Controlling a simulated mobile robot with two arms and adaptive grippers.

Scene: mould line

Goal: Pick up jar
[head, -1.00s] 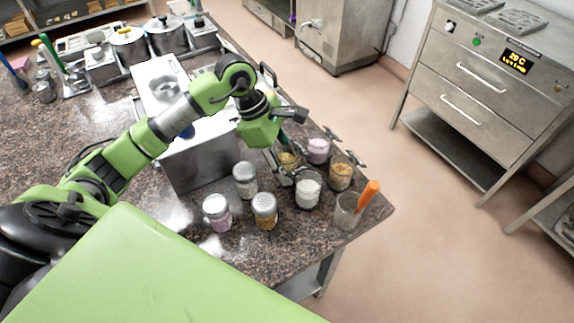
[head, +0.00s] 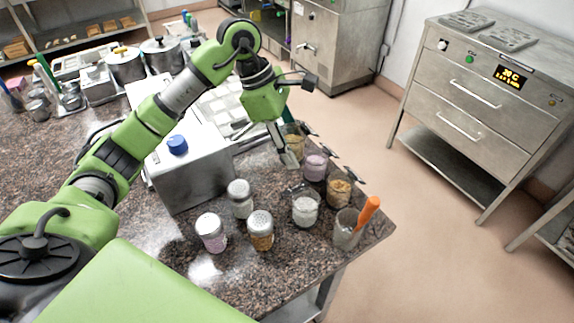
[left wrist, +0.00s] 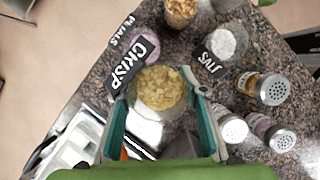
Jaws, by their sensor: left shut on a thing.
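A glass jar of pale yellow bits (left wrist: 160,88) stands between the fingers of my left gripper (left wrist: 160,105) in the left wrist view. A black tag on it reads CRISP. My left gripper is shut on this jar, one teal-backed finger on each side. In the head view the jar (head: 294,136) is partly hidden behind my gripper (head: 290,150), at the far end of the jar group. Whether its base touches the counter cannot be told. My right gripper is not in view.
Close by stand a pink-filled jar (head: 315,165), a golden-brown-filled jar (head: 339,188), a white-filled jar (head: 305,206) and a glass with an orange-handled tool (head: 347,230). Three shakers (head: 240,198) stand nearer. A steel box (head: 190,175) is left; the counter edge is right.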

